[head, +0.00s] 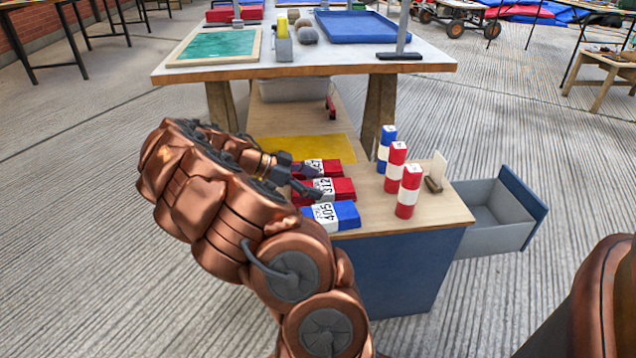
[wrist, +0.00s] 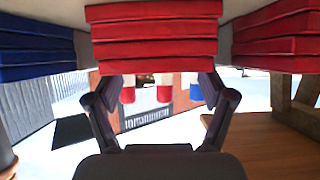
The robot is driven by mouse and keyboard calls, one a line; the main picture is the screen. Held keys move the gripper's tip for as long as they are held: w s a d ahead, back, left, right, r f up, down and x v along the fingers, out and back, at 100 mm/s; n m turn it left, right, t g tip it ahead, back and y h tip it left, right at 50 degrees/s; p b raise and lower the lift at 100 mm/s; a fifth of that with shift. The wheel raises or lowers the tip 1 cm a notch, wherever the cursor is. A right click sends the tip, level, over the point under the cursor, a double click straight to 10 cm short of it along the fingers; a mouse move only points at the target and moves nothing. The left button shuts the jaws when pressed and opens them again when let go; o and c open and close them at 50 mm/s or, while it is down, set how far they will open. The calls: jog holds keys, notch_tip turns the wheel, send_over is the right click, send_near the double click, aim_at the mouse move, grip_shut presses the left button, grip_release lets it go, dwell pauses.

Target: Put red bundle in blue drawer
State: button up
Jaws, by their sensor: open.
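Three cloth bundles with white number labels lie in a row on the cabinet top. The middle one is a red bundle (head: 340,189) labelled 312; another red bundle (head: 330,168) lies behind it and a blue bundle (head: 346,214) in front. In the wrist view a red bundle (wrist: 153,35) fills the top middle, between a blue bundle (wrist: 35,48) and another red bundle (wrist: 280,35). My gripper (head: 312,181) is open with its fingers by the middle red bundle; the wrist view (wrist: 160,80) shows nothing clamped. Contact is unclear. The blue drawer (head: 525,193) stands pulled out, its grey inside showing.
Three upright striped rolls, one blue (head: 387,135) and two red (head: 409,202), stand on the cabinet top between bundles and drawer. A yellow mat (head: 290,149) lies behind. A worktable (head: 290,72) stands at the back. Floor right of the drawer is clear.

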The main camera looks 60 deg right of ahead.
jog(key=p+v, duration=0.3)
jog(key=v, duration=0.7)
jog(key=shift+w+a+r, duration=0.1)
jog(key=shift+w+a, duration=0.1)
